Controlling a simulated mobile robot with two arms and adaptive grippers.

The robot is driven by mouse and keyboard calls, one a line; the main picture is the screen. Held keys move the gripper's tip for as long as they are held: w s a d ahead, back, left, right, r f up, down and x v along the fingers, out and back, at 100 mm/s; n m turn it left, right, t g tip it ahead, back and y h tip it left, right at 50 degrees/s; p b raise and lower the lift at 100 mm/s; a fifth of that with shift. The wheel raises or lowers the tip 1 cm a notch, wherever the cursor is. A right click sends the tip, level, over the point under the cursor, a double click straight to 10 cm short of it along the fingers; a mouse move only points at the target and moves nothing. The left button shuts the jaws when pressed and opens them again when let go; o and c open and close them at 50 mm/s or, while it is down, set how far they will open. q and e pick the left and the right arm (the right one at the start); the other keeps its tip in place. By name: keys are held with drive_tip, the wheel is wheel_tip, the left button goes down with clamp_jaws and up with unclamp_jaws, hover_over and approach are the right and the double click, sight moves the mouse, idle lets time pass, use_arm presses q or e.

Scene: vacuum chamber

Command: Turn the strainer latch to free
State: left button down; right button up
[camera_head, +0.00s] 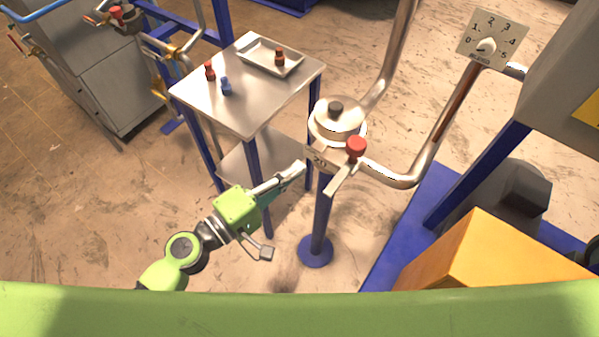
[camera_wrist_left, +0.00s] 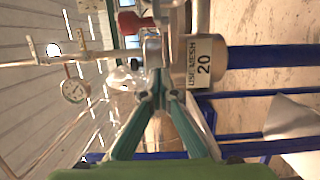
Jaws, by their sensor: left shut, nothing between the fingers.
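The strainer (camera_head: 334,122) is a round metal pot with a dark knob on its lid, standing on a blue post. A red knob (camera_head: 356,147) sits at its front, beside a flat metal bar that looks like the latch (camera_head: 343,176). The red knob also shows at the top of the left wrist view (camera_wrist_left: 129,23). My left gripper (camera_head: 301,169) is shut and empty, its tips close to the strainer's tag. Contact cannot be told. In the left wrist view its fingers (camera_wrist_left: 160,88) meet in front of metal fittings. My right gripper is not in view.
A tag reading "USE MESH 20" (camera_wrist_left: 201,62) is on the strainer. A steel table (camera_head: 240,105) at left holds small red and blue pieces and a tray (camera_head: 262,62). Pipes run right of the strainer towards a dial (camera_head: 487,45). An orange box (camera_head: 490,255) stands at lower right.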

use_arm(q)
drive_tip(key=shift+s+d+b+v, duration=0.25)
drive_tip(key=shift+b+v, duration=2.05)
drive_tip(key=shift+v, duration=1.8)
drive_tip(key=a+f+m+g+y, duration=0.1)
drive_tip(key=a+f+y, duration=0.25)
drive_tip(key=f, duration=0.85)
drive_tip(key=a+f+m+g+y, duration=0.1)
drive_tip(key=a+f+y, duration=0.3)
drive_tip(key=f, duration=0.9)
drive_tip(key=a+f+g+y, duration=0.15)
drive_tip(key=a+f, duration=0.45)
drive_tip(key=f, duration=0.6)
drive_tip(key=s+a+f+m+g+y, duration=0.3)
drive_tip(key=s+f, duration=0.9)
drive_tip(key=f, duration=0.3)
drive_tip(key=s+f+m+g, duration=0.2)
drive_tip(key=s+f+m, duration=0.1)
drive_tip(key=s, duration=0.6)
drive_tip(key=s+f+m+g+y, duration=0.1)
drive_tip(key=s+f+m+g, duration=0.1)
drive_tip(key=s+f, duration=0.4)
drive_tip(key=s, duration=0.2)
drive_tip(key=shift+s+d+f+m, duration=0.2)
drive_tip(key=shift+s+d+m, duration=0.1)
drive_tip(key=shift+s+m, duration=0.1)
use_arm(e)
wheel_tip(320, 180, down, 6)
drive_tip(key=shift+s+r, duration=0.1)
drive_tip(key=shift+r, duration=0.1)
